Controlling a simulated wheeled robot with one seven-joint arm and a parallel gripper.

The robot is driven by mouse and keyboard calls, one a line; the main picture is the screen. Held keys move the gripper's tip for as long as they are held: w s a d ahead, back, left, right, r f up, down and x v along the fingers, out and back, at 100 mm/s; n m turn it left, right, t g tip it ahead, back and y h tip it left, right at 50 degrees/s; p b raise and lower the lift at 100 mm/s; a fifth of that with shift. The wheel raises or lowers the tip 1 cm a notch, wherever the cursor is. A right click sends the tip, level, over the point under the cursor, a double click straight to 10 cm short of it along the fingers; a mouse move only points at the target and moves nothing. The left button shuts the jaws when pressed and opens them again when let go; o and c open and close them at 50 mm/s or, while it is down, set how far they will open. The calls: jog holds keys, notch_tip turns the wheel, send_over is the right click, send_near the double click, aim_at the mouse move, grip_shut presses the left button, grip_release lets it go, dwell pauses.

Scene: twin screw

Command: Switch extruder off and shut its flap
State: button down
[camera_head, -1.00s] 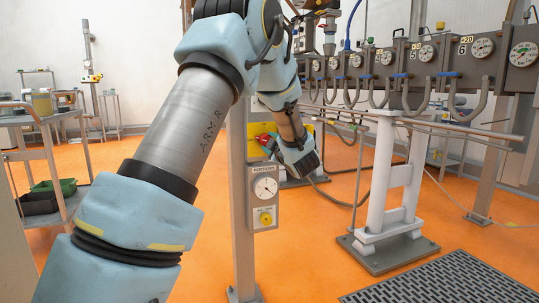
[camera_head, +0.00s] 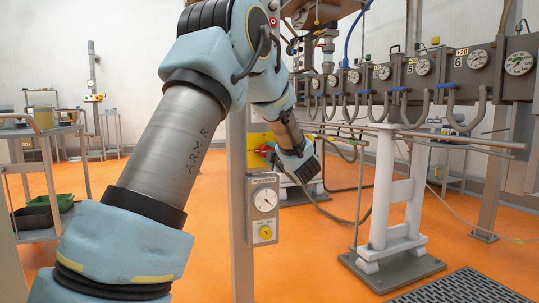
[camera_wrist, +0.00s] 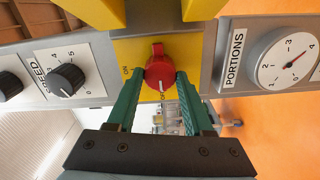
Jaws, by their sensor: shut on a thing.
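A red rotary switch (camera_wrist: 160,68) sits on a yellow plate (camera_wrist: 132,48) on the grey post. Its raised ridge runs up and down in the wrist view, with a pale mark at the lower end; the word ON is at its left. My gripper (camera_wrist: 161,82) has its two green fingers on either side of the red switch and is shut on it. In the head view the switch (camera_head: 265,150) shows beside my gripper (camera_head: 274,153), which reaches it from the right. I cannot make out the extruder's flap in these frames.
A black SPEED knob (camera_wrist: 66,79) is on the other side. A white stand (camera_head: 392,210) and gauge-fitted machinery (camera_head: 470,72) are at right.

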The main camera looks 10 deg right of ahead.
jog(key=shift+c, duration=1.5)
grip_release()
jog(key=shift+s, duration=0.1)
jog(key=s+d+p, duration=0.1)
jog(key=s, duration=0.9)
jog(key=shift+s+d+p, duration=0.15)
jog(key=shift+s+p, duration=0.15)
